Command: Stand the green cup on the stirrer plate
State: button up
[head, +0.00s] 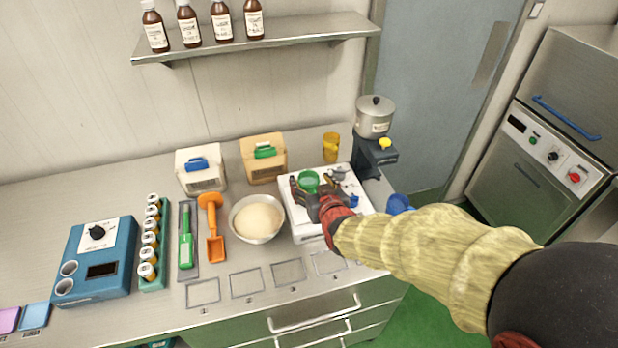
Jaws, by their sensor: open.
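The green cup (309,179) is in the head view, at the back left part of the white stirrer plate (297,227). It looks upright, with its round open top showing. Its base is hidden behind my gripper, so I cannot tell whether it touches the plate. My gripper (316,186) is open at the cup, with its dark fingers low over the plate and its red-and-black wrist in front. How the fingers sit around the cup is partly hidden. My arm also covers the plate's right front part.
A white bowl (244,234) stands close left of the plate. A yellow cup (331,148) and a grinder-like machine (375,120) stand behind and right. Marked squares (247,283) on the front counter are empty.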

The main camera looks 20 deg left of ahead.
jog(key=p+v, duration=0.1)
jog(key=v, duration=0.8)
jog(key=shift+d, duration=0.1)
jog(key=s+d+r+m+g+h, duration=0.1)
jog(key=s+d+r+h, duration=0.15)
jog(key=d, duration=0.55)
jog(key=s+d+r+m+g+h, duration=0.1)
jog(key=d+r+m, duration=0.15)
jog(key=d, duration=0.55)
jog(key=s+d+r+m+g+h, duration=0.2)
jog(key=s+d+g+h, duration=0.1)
jog(key=s+d, duration=1.1)
jog(key=s, duration=0.3)
jog(key=shift+s+d+r+m+g, duration=0.25)
jog(key=shift+d+r+m+g, duration=0.1)
jog(key=shift+d+g, duration=0.05)
